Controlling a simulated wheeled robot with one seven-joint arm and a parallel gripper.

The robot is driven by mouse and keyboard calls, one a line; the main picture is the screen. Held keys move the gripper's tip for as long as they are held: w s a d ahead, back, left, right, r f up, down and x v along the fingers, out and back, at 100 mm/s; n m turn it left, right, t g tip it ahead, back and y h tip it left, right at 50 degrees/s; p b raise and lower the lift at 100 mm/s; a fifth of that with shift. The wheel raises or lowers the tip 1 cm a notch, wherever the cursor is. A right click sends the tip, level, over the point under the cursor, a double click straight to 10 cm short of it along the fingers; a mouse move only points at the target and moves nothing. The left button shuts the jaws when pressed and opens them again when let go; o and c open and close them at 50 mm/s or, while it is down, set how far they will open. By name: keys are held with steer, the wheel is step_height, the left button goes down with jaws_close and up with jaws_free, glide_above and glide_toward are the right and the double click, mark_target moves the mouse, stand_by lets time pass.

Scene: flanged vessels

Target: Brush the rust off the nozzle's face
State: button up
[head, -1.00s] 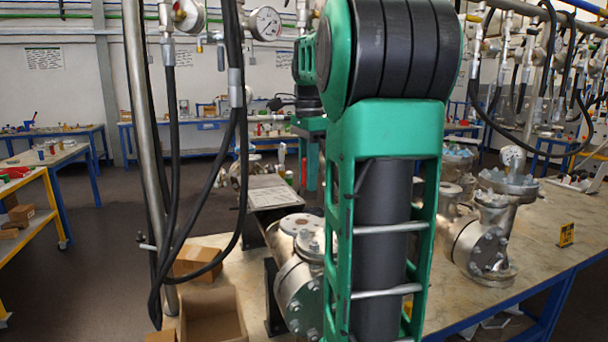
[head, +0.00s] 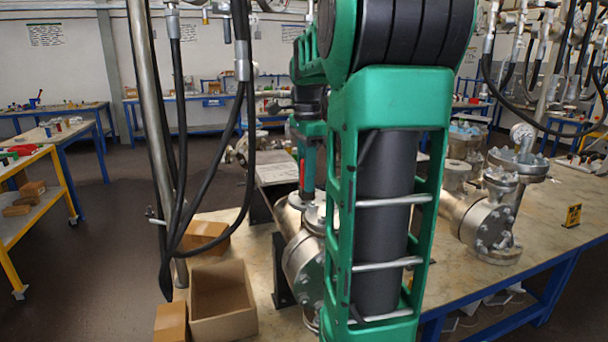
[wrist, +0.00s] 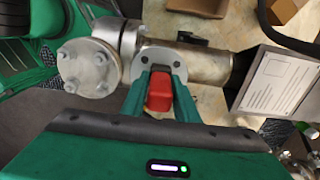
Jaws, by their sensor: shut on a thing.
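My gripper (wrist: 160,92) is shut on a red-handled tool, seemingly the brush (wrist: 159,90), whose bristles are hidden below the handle. In the wrist view the nozzle's round grey flange face (wrist: 149,57), with bolt holes, lies just beyond and beneath the handle. In the head view my gripper (head: 307,186) points down over the top of the vessel (head: 301,262), and its lower end is close above or at the nozzle. My arm hides part of this. I cannot tell whether the bristles touch the face, or how much rust is on it.
A bolted blind flange (wrist: 89,68) is beside the nozzle. A document plate (wrist: 284,82) stands on the other side. An open cardboard box (head: 222,300) is at the bench's near left, with hanging black hoses (head: 243,150) above. More vessels (head: 482,215) stand right.

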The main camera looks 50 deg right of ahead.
steer(key=shift+w+a, duration=0.35)
steer(key=shift+a, duration=0.25)
steer(key=shift+d, duration=0.15)
steer(key=shift+s+d, duration=0.55)
steer(key=shift+d, duration=0.3)
steer(key=shift+s+d, duration=0.5)
steer(key=shift+d, duration=0.35)
step_height(320, 180, up, 2)
steer(key=shift+a+r, duration=0.15)
steer(key=shift+r, duration=2.95)
